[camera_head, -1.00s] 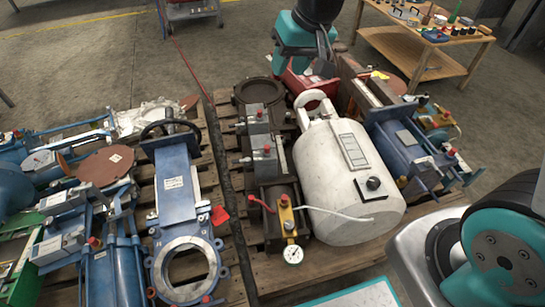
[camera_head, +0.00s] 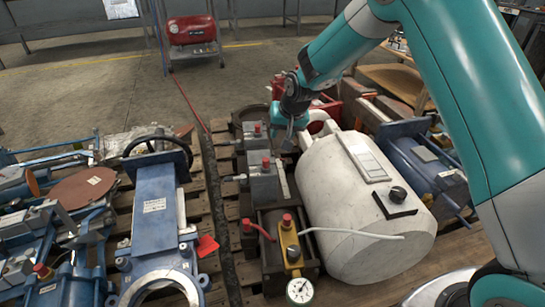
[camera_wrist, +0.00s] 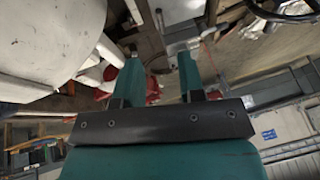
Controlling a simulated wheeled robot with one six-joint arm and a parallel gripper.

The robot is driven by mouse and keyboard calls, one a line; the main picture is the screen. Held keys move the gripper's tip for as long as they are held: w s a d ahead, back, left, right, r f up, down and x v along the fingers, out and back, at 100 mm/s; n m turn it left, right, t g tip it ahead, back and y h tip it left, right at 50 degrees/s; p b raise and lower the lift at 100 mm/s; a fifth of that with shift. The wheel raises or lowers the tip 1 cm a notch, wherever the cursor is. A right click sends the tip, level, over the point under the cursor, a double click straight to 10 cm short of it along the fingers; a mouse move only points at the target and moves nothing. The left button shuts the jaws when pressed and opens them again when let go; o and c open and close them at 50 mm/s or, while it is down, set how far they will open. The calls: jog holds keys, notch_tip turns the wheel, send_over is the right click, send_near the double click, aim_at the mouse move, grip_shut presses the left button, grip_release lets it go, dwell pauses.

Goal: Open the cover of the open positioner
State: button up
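My gripper (camera_head: 287,138) hangs over the far end of the middle pallet, by the neck of a white cylinder. In the wrist view my gripper (camera_wrist: 160,68) shows two teal fingers spread apart with nothing between them. A dark actuator (camera_head: 274,220) with small grey boxes (camera_head: 263,182) and red caps lies left of the cylinder.
A blue gate valve (camera_head: 155,205) lies on the left pallet, and a blue actuator (camera_head: 420,160) is on the right. A pressure gauge (camera_head: 299,290) sticks out in front. A red machine (camera_head: 192,32) stands behind. Open floor (camera_head: 95,90) lies at the back left.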

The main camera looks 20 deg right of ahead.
aim_at(272, 151)
jog(key=b+x, duration=0.4)
jog(key=x, duration=0.6)
jog(key=shift+w+a+f, duration=0.1)
jog(key=shift+f, duration=0.25)
jog(key=shift+r, duration=0.1)
grip_shut()
